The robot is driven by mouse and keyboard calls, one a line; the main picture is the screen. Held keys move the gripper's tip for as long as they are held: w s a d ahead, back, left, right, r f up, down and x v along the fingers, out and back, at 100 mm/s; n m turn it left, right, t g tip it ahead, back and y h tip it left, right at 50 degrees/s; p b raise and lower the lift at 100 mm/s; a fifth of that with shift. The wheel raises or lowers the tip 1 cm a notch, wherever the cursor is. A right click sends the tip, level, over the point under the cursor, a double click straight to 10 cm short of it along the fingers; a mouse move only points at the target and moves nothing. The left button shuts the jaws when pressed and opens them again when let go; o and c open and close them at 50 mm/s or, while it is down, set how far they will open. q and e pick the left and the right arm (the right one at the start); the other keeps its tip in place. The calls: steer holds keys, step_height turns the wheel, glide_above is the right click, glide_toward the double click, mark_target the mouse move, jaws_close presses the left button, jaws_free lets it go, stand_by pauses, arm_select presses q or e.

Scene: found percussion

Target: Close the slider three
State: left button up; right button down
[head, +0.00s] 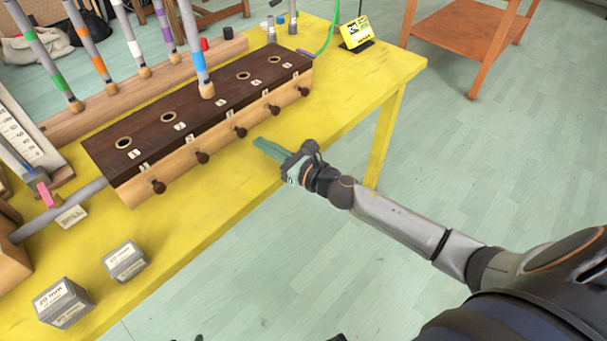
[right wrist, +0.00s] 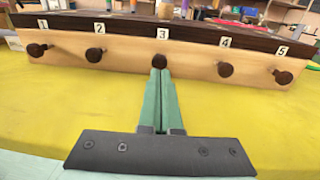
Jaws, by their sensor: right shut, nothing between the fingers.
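The dark-topped wooden box (head: 187,110) stands on the yellow table with a row of round dark slider knobs along its pale front. The slider three knob (head: 240,132) is the middle one; in the right wrist view the knob (right wrist: 162,61) sits below the label 3. A grey tube with a blue band (head: 197,55) stands upright at the third hole. My right gripper (head: 256,142) is shut and empty, its green fingers pointing at this knob. In the right wrist view its fingertips (right wrist: 160,70) lie just below and in front of the knob; contact cannot be told. My left gripper is not seen.
Several banded tubes (head: 87,52) stand in a wooden rack behind the box. Two grey labelled blocks (head: 125,261) (head: 62,302) sit at the table's front left. A yellow device (head: 356,32) stands at the far right.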

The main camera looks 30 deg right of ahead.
arm_select(q)
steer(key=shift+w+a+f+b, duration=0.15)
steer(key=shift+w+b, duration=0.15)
steer(key=shift+b, duration=0.2)
arm_select(e)
steer(key=v, duration=1)
steer(key=shift+f, duration=0.1)
steer(key=s+a+f+m+g+h, duration=0.25)
steer(key=s+f+m, duration=0.6)
steer(key=m, duration=0.95)
steer(key=s+a+f+m+g+h, duration=0.3)
steer(key=s+f+m, duration=0.55)
steer(key=m, duration=0.95)
arm_select(q)
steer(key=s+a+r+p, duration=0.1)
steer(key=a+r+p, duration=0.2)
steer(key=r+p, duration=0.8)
steer(key=p, duration=0.4)
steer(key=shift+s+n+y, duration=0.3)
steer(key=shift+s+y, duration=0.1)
arm_select(e)
step_height(320, 180, up, 9)
steer(key=s+m+g, duration=0.1)
steer(key=s+m, duration=0.1)
steer(key=shift+d+m+y, duration=0.3)
steer(key=shift+m+y, duration=0.05)
steer(key=shift+m, duration=0.05)
